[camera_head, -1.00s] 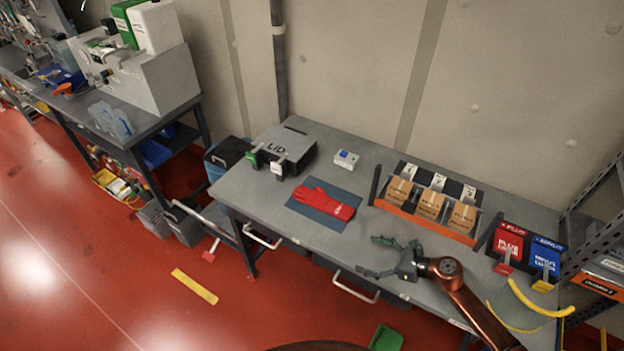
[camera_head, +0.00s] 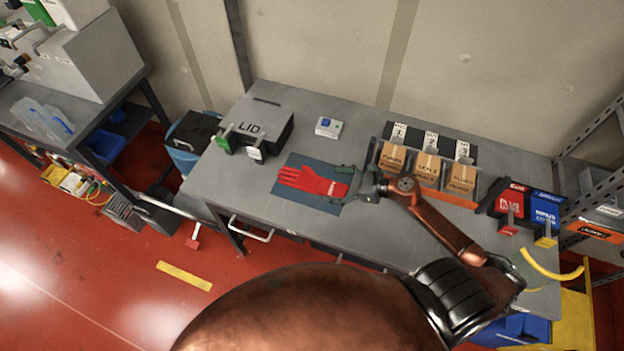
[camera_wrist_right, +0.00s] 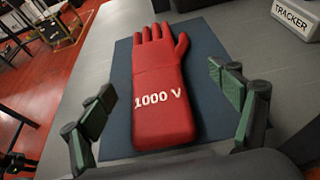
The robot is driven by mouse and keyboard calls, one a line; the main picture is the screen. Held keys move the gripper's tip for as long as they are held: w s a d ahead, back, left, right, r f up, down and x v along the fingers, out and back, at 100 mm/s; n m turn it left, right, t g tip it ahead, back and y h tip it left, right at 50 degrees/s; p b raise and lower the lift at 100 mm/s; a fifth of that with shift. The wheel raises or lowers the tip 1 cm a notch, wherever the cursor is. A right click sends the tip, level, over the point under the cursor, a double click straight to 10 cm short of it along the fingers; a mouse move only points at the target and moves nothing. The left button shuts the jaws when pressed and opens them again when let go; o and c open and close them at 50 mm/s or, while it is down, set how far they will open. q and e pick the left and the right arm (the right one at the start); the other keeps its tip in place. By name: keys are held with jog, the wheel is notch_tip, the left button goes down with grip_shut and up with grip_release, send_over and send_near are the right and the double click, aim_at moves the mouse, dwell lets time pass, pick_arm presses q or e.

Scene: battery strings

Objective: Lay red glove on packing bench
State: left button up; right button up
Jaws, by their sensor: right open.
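The red glove (camera_head: 312,180) lies flat on a dark blue mat (camera_head: 298,162) on the grey packing bench (camera_head: 262,190). In the right wrist view the glove (camera_wrist_right: 160,85) shows "1000 V" on its cuff, with its fingers pointing away. My right gripper (camera_head: 340,184) is at the cuff end of the glove in the head view. In the wrist view the open fingers of my right gripper (camera_wrist_right: 160,105) stand on either side of the cuff, with a gap at each side. The mat (camera_wrist_right: 205,45) also shows under the glove there. My left gripper is not in view.
A grey case marked LID (camera_head: 262,125) stands at the bench's back left, and a small tracker box (camera_head: 328,127) behind the mat. A rack of several cardboard boxes (camera_head: 427,172) is right of my gripper. Red (camera_head: 510,205) and blue (camera_head: 545,212) bins stand at the right end.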

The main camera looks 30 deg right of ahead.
aim_at(315, 182)
jog(key=x, duration=0.1)
jog(key=p+x, duration=0.1)
jog(key=x, duration=0.3)
jog(key=shift+a+r, duration=0.15)
jog(key=shift+r, duration=0.2)
jog(key=shift+w+a+f, duration=0.3)
jog(key=shift+w+f, duration=0.05)
jog(key=shift+c, duration=0.4)
jog(key=c, duration=1.4)
